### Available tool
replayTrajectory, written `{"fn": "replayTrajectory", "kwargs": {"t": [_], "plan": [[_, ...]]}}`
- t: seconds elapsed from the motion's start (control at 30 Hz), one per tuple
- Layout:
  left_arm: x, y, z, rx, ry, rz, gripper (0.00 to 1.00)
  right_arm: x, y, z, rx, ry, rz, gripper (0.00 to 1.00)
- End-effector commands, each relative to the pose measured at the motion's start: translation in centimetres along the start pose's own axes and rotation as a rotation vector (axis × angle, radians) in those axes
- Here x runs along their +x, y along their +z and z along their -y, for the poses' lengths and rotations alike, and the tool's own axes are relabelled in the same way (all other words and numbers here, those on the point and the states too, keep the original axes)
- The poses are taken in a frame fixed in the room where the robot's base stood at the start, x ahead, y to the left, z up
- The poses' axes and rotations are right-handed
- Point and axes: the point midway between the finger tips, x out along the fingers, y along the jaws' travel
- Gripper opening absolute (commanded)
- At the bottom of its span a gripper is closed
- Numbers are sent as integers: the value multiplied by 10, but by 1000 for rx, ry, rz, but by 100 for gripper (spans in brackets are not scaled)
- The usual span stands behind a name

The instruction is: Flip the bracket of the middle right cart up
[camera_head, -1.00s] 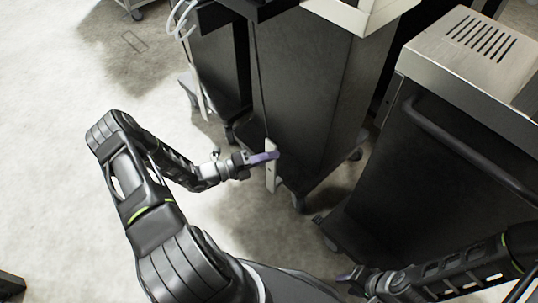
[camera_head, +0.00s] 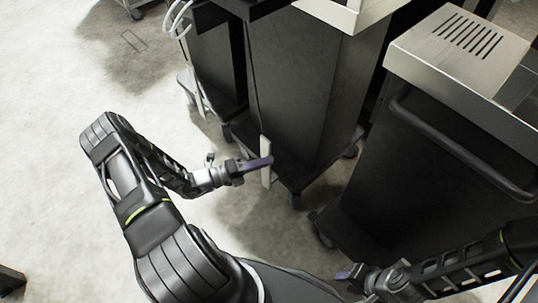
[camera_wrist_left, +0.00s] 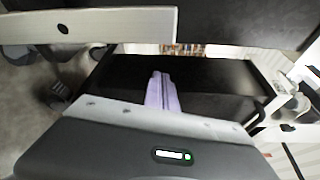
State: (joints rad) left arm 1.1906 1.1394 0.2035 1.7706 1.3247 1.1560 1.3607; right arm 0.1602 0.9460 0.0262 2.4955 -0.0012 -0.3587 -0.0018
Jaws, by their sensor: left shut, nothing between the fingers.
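The middle right cart (camera_head: 300,85) is a tall dark cabinet with a low dark base. Its bracket (camera_head: 265,148) is a narrow, pale upright plate at the near end of that base. My left gripper (camera_head: 262,163) is shut, and its purple fingers cross the plate low down; I cannot tell if they touch it. In the left wrist view the shut fingers (camera_wrist_left: 162,92) lie over the dark base, and a pale bar with a hole, apparently the bracket (camera_wrist_left: 110,26), is above them. My right gripper (camera_head: 345,275) is low at the bottom, its jaws too small to read.
A wider cart (camera_head: 430,150) with a steel vented top and a dark push handle (camera_head: 455,145) stands at the right. Another dark cart (camera_head: 217,65) with pale hoses is behind on the left.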

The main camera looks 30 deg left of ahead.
Motion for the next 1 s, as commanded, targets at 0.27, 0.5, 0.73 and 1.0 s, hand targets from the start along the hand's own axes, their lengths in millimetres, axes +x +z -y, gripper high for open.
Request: {"fn": "replayTrajectory", "kwargs": {"t": [0.27, 0.5, 0.73, 1.0], "plan": [[-55, -3, -4, -3, 0, -3, 0, -2, 0, 2, -3, -1, 0, 36], [-71, -5, -5, -5, -2, -5, 0, -2, 0, 2, -3, -1, 0, 36], [-72, -5, -5, -5, -2, -6, 0, -2, 0, 2, -3, -1, 0, 36], [-71, -5, -5, -5, -2, -6, 0, -2, 0, 2, -3, -1, 0, 36]]}}
